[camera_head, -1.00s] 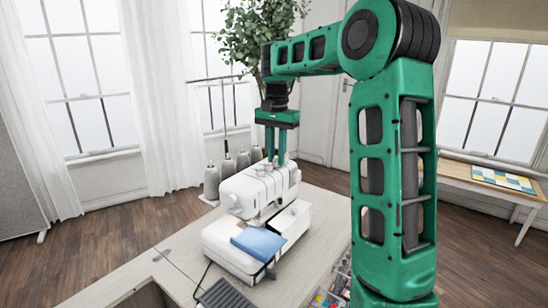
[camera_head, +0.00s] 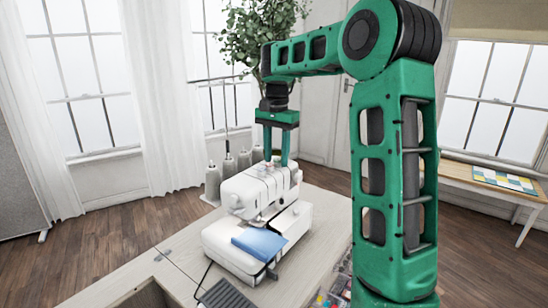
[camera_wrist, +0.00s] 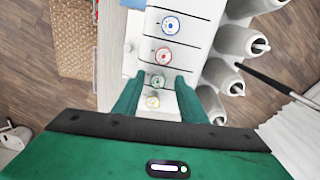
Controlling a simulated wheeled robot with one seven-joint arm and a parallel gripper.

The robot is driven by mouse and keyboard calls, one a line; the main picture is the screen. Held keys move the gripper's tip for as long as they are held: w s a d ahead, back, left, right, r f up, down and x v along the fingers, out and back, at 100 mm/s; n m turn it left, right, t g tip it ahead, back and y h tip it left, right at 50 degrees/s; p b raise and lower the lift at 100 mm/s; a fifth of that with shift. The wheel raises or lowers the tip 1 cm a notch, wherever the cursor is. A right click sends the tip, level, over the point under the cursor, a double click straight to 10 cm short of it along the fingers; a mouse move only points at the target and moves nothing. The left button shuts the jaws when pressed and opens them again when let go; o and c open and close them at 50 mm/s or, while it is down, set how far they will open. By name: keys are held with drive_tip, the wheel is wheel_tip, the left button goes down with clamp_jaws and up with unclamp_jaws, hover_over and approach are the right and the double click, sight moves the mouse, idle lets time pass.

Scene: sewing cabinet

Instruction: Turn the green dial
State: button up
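The green dial (camera_wrist: 158,82) is a small round knob with a green ring on the white sewing machine (camera_head: 217,240). It is in a row of dials in the wrist view. My gripper (camera_wrist: 160,77) is open, with one finger on each side of the green dial. A gap shows between the dial and each finger; I cannot tell how far the tips are above the machine's face. In the head view my gripper (camera_head: 276,162) points down at the machine's top rear, and the green dial cannot be made out there.
The yellow dial (camera_wrist: 152,102) is close on the near side, and the red dial (camera_wrist: 163,55) and blue dial (camera_wrist: 170,25) are beyond. Grey thread cones (camera_head: 228,167) stand behind the machine. A blue cloth (camera_head: 259,242) lies at its front.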

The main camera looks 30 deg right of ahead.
wheel_tip(320, 180, up, 11)
drive_tip(key=shift+f, duration=0.15)
idle(0.6)
drive_tip(key=shift+w, duration=0.1)
idle(0.4)
drive_tip(key=s+a+f+n, duration=0.1)
drive_tip(key=s+f, duration=0.5)
drive_tip(key=s, duration=0.6)
drive_tip(key=s+a+f+n, duration=0.2)
drive_tip(key=s+f, duration=0.5)
drive_tip(key=s, duration=0.5)
drive_tip(key=s+a+f+n, duration=0.2)
drive_tip(key=s+f, duration=0.5)
drive_tip(key=s, duration=0.5)
drive_tip(key=shift+s+f+n, duration=0.15)
drive_tip(key=shift+s+n, duration=0.2)
drive_tip(key=shift+n, duration=0.55)
